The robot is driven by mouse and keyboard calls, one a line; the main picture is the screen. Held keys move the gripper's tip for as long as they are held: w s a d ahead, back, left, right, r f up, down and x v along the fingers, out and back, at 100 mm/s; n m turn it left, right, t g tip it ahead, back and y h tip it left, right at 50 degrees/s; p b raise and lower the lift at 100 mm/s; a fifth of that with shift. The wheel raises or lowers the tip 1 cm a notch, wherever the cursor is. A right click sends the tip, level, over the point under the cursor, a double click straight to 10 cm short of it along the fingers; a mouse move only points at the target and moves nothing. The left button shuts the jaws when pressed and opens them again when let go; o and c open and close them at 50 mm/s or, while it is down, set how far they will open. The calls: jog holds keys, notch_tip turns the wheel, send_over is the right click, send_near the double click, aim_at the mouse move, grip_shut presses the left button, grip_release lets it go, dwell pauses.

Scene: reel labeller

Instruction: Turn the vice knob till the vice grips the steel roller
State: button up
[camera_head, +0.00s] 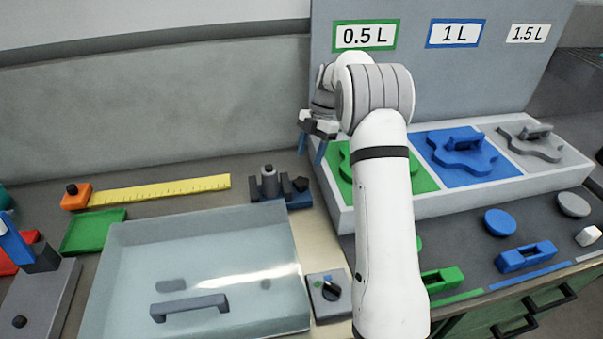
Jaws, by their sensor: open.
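The small blue and dark vice (299,201) stands on the bench behind the clear-lidded box. The grey steel roller (269,182) stands upright at the vice, between dark parts. I cannot tell whether the jaws touch it. The black vice knob (300,184) is on the right side of the vice. My gripper (311,154) is open and points down, with its two blue fingers above and slightly right of the knob, apart from it. Nothing shows between the fingers.
A clear-lidded box (200,225) with a grey handle fills the front middle. A yellow ruler (160,190) lies left of the vice. A white-framed tray (460,202) with green, blue and grey sections stands right. A rotary switch box (328,295) sits in front.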

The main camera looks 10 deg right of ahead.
aim_at(302, 181)
jog(key=shift+n, duration=0.5)
jog(key=x, duration=0.2)
jog(key=p+x, duration=0.1)
jog(key=x, duration=0.2)
jog(key=w+x, duration=0.1)
jog(key=x, duration=0.2)
jog(key=shift+s+d+f, duration=0.1)
jog(key=shift+f, duration=0.25)
